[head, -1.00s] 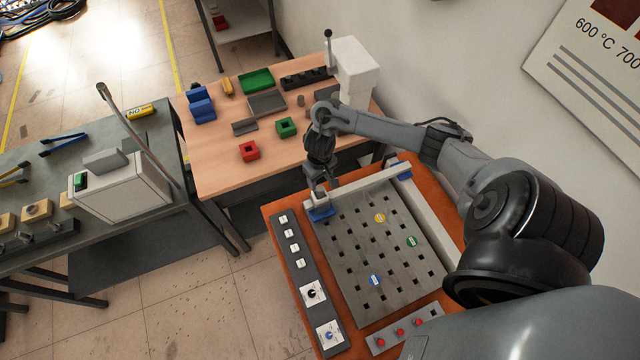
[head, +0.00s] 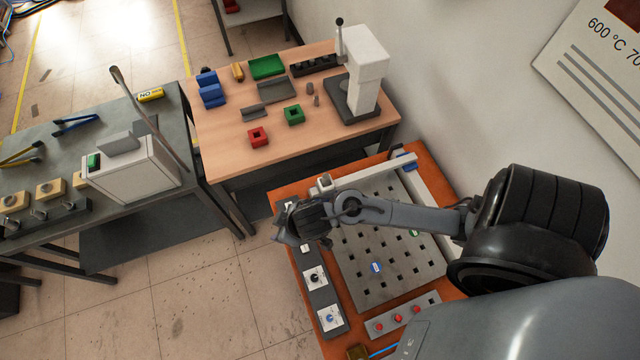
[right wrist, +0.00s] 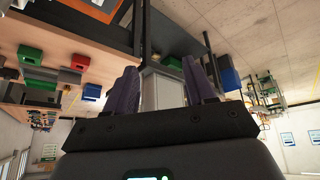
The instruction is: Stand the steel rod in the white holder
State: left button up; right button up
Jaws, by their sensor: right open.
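My right gripper (head: 287,236) is over the left side of the orange table, above the dark control strip. In the right wrist view its two dark fingers (right wrist: 163,88) stand apart, with no object clearly held; a pale box shows behind the gap. Two small grey upright pieces (head: 317,100) stand on the wooden table near the white press; I cannot tell whether either is the steel rod. I cannot clearly pick out the white holder. A small pale block with a dark top (head: 324,182) sits at the end of the rail. My left gripper is not in view.
The perforated grey plate (head: 365,290) lies on the orange table, partly under my right arm. The white press (head: 367,60) stands on the wooden table with red (head: 258,137) and green blocks (head: 293,115). A white box with a green switch (head: 135,172) is on the left bench.

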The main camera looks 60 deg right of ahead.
jog(key=s+d+r+g, duration=0.1)
jog(key=s+r, duration=0.4)
jog(key=s, duration=0.5)
jog(key=shift+s+d+r+g+h, duration=0.3)
jog(key=shift+s+d+r+g, duration=0.1)
jog(key=shift+g, duration=0.3)
